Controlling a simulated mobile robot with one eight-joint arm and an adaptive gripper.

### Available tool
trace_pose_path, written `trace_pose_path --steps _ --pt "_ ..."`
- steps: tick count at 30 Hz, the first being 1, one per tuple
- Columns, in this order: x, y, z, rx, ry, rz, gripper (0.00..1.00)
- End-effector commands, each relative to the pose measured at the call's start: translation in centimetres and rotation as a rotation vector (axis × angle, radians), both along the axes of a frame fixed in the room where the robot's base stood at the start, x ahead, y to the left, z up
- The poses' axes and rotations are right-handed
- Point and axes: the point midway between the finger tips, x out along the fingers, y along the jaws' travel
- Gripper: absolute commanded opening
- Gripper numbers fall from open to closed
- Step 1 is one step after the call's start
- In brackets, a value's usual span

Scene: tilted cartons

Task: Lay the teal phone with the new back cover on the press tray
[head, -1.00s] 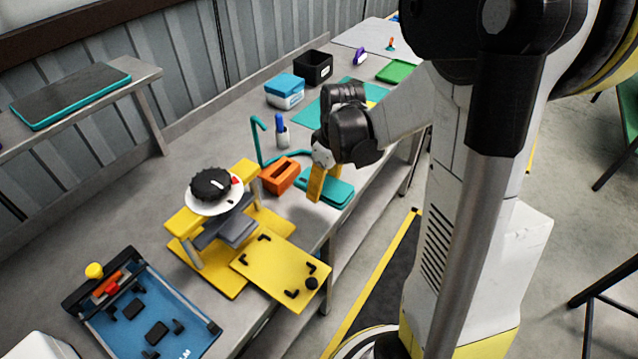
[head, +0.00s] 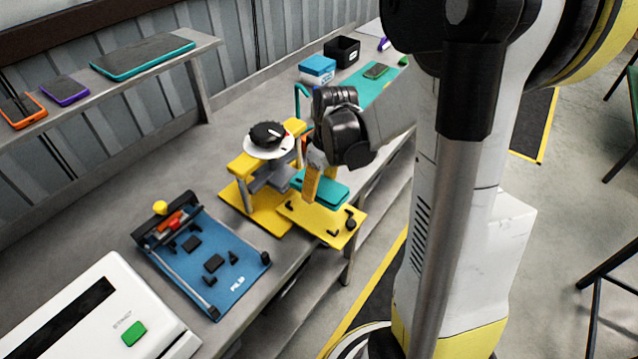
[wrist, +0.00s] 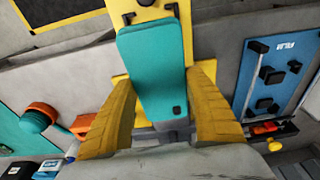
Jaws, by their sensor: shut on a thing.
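The teal phone (head: 322,189) is in my gripper (head: 312,188), back cover facing up, with a small dark camera mark near one corner. In the wrist view the phone (wrist: 150,65) lies between the two yellow fingers of my gripper (wrist: 163,80). The yellow press tray (head: 318,224) has black corner stops and a black knob. The phone is over the tray's rear part in the head view; I cannot tell whether they touch. The tray (wrist: 150,13) shows past the phone's far end in the wrist view. The press (head: 267,138) with its black dial stands behind the tray.
A blue fixture (head: 205,255) and a white machine (head: 95,310) stand left of the press. An orange block (wrist: 80,125) is beside my gripper. A shelf (head: 130,70) holds several phones.

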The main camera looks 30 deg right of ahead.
Motion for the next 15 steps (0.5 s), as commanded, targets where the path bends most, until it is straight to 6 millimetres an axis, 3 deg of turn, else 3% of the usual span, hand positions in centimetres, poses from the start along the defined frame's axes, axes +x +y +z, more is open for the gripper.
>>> trace_pose_path --steps 15 --pt "0.0 0.0 -4.9 0.0 0.0 0.0 0.25"
